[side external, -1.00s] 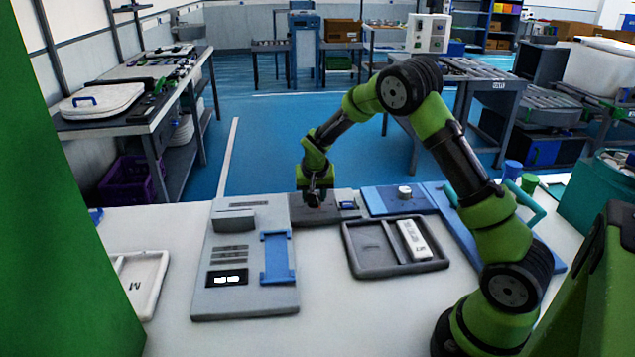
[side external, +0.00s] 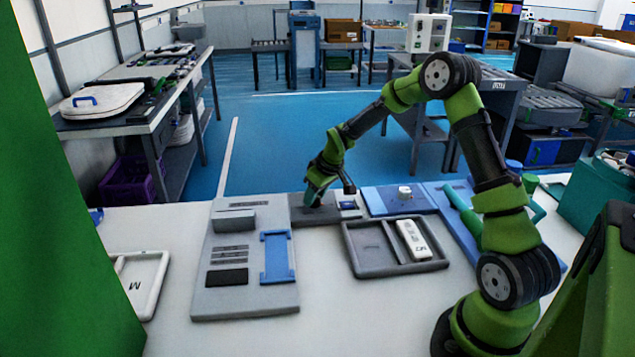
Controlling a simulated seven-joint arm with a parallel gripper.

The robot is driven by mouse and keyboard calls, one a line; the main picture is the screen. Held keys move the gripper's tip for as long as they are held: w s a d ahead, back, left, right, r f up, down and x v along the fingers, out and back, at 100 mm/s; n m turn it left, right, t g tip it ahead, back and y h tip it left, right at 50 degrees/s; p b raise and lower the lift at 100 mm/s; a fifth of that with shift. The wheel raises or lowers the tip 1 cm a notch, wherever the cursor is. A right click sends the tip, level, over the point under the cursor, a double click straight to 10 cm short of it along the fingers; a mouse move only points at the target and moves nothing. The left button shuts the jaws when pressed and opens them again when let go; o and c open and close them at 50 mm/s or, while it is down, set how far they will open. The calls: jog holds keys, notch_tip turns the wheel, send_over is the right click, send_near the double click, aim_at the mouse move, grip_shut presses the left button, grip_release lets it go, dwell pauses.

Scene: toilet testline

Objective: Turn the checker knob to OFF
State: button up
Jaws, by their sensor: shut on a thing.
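The dark grey checker box (side external: 330,214) stands at the back of the white table, behind the light grey panel. My gripper (side external: 312,202) points down onto the left part of this box and is shut on the checker knob. The knob is hidden by my fingers, so its pointer and markings cannot be read. The light grey panel (side external: 211,300) has a small display (side external: 227,277) that is dark and a blue bracket (side external: 277,259) on its right side.
A dark tray (side external: 374,272) with a white remote-like device (side external: 412,240) lies right of the panel. A blue plate with a white knob (side external: 404,192) is behind it. A white frame marked M (side external: 150,285) lies at left. The front middle of the table is clear.

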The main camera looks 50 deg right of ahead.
jog(key=shift+n, duration=0.4)
jog(key=o, duration=1)
jog(key=v, duration=1.7)
jog(key=shift+d, duration=0.25)
